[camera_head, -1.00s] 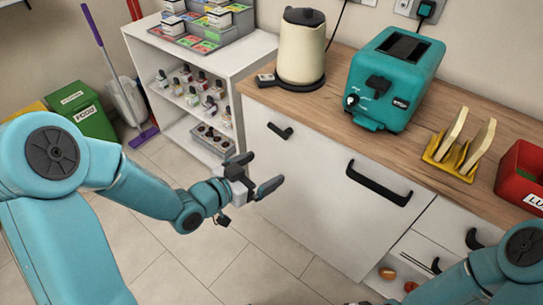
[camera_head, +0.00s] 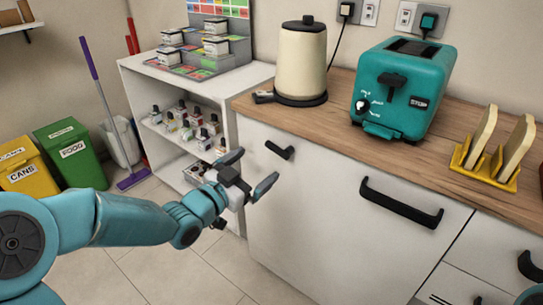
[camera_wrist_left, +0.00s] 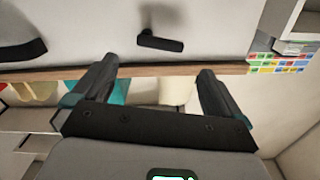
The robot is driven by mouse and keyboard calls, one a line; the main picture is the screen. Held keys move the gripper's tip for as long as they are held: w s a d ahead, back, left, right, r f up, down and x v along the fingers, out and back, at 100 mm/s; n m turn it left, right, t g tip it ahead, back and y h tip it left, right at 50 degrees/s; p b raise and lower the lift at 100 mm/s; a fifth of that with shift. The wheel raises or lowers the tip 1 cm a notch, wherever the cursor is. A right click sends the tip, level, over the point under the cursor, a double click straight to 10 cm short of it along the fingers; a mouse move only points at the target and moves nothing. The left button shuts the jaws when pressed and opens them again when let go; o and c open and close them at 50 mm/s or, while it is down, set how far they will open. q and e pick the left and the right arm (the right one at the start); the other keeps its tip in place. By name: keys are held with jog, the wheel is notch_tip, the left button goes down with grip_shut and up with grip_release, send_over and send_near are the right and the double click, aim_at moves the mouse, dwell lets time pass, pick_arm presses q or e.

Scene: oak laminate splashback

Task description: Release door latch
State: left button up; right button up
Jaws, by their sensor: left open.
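The door latch (camera_head: 280,150) is a small black lever near the top left of the white cabinet door (camera_head: 330,215). It lies slightly tilted, not quite level. It also shows in the left wrist view (camera_wrist_left: 160,40), beyond the fingertips, against the pale door. My left gripper (camera_head: 254,172) is open and empty, below and left of the latch in the head view, apart from it. Its two dark fingers (camera_wrist_left: 157,72) are spread wide in the wrist view. My right gripper is out of the picture.
A long black bar handle (camera_head: 400,200) sits on the door right of the latch. The wooden counter (camera_head: 330,125) overhangs above, with a kettle (camera_head: 300,60), a teal toaster (camera_head: 402,88) and a yellow toast rack (camera_head: 485,175). Open white shelves (camera_head: 150,95) stand left of the door.

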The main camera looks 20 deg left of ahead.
aim_at(276, 150)
pick_arm(q)
jog(key=x, duration=0.7)
jog(key=shift+w+d+f, duration=0.1)
jog(key=shift+w, duration=0.05)
jog(key=shift+c, duration=0.3)
